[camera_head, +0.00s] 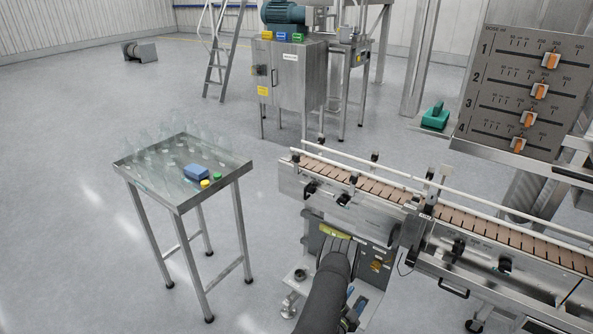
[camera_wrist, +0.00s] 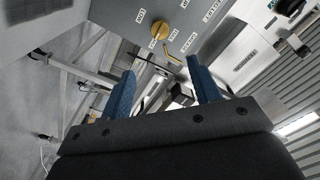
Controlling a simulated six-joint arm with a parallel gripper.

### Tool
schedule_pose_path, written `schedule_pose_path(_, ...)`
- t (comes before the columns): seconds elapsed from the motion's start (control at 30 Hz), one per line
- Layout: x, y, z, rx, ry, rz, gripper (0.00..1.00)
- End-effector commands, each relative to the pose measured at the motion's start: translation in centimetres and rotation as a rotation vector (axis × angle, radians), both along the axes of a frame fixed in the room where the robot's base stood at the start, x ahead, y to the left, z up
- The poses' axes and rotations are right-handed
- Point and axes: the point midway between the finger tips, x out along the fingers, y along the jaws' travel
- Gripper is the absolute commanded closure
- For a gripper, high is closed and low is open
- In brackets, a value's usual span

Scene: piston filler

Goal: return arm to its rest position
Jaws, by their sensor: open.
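My gripper (camera_wrist: 162,78) shows in the wrist view with its two blue fingers spread apart and nothing between them. The fingers look apart from the knob, though the distance is hard to judge. In the head view my dark arm reaches up from the bottom edge towards the front of the conveyor (camera_head: 470,221).
A dosing panel (camera_head: 522,85) with orange-marked sliders stands at upper right. A steel cabinet (camera_head: 288,88) and ladder stand behind. Open floor lies at left.

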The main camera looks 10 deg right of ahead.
Motion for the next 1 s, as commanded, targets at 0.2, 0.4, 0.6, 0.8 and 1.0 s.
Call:
schedule_pose_path(0.2,1.1,-1.2,0.0,-0.001,-0.003,-0.001,0.43)
schedule_pose_path(0.4,3.7,-3.8,0.1,-0.002,-0.004,-0.001,0.43)
schedule_pose_path(0.6,6.5,-6.6,0.0,-0.001,-0.003,-0.001,0.43)
schedule_pose_path(0.8,9.0,-9.1,0.0,-0.002,-0.002,-0.001,0.43)
schedule_pose_path(1.0,11.0,-11.0,-0.1,0.000,0.000,-0.001,0.43)
